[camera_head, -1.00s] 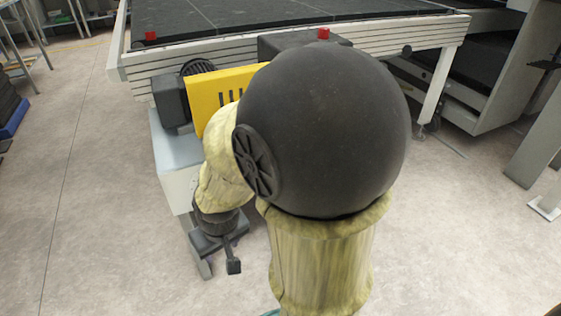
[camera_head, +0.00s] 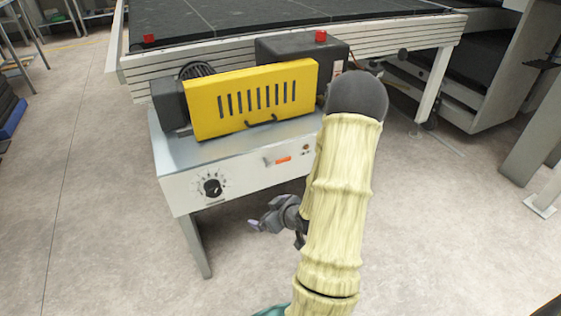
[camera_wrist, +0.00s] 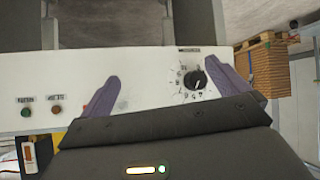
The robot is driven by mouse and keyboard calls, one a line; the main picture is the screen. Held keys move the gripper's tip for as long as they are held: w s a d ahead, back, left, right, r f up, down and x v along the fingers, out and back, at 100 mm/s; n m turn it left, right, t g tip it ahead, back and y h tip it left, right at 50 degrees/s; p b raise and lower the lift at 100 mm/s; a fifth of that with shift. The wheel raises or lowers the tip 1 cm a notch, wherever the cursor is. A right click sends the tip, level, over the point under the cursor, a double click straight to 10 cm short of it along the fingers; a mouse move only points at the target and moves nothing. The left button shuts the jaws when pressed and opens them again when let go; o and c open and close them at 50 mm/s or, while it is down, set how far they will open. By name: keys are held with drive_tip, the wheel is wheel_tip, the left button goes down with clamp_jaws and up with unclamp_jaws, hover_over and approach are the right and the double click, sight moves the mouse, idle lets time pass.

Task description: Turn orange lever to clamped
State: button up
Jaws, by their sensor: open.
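A small orange lever (camera_head: 283,159) sits on the white front panel (camera_head: 240,178) of the machine, right of the black dial (camera_head: 212,187). My gripper (camera_head: 255,225) is below and in front of the panel, apart from the lever in the head view. The wrist view looks at the panel upside down. There my gripper (camera_wrist: 168,82) is open, its purple fingers spread with nothing between them. The dial (camera_wrist: 195,78) shows near the right finger. A reddish bit beside the left finger may be the lever, mostly hidden behind that finger.
A yellow slotted guard (camera_head: 250,98) with a black handle stands above the panel. Two buttons (camera_wrist: 42,111) sit at the left in the wrist view. A long conveyor bed (camera_head: 270,15) lies behind. The floor (camera_head: 110,200) left of the machine is clear.

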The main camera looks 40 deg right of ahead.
drive_tip(key=s+d+r+m+t+h+p, duration=0.1)
drive_tip(key=s+d+r+m+t+h, duration=0.3)
drive_tip(key=s+d+t, duration=0.2)
drive_tip(key=d+t, duration=0.1)
drive_tip(key=d, duration=0.1)
drive_tip(key=shift+d+r+h, duration=0.15)
drive_tip(key=shift+d+h, duration=0.15)
drive_tip(key=shift+d, duration=0.05)
drive_tip(key=shift+w+d+b, duration=0.1)
drive_tip(key=shift+w+b, duration=0.05)
drive_tip(key=shift+b, duration=0.35)
drive_tip(key=b, duration=1)
approach(279, 161)
drive_tip(key=x, duration=0.9)
drive_tip(key=shift+c, duration=0.4)
drive_tip(key=c, duration=1.1)
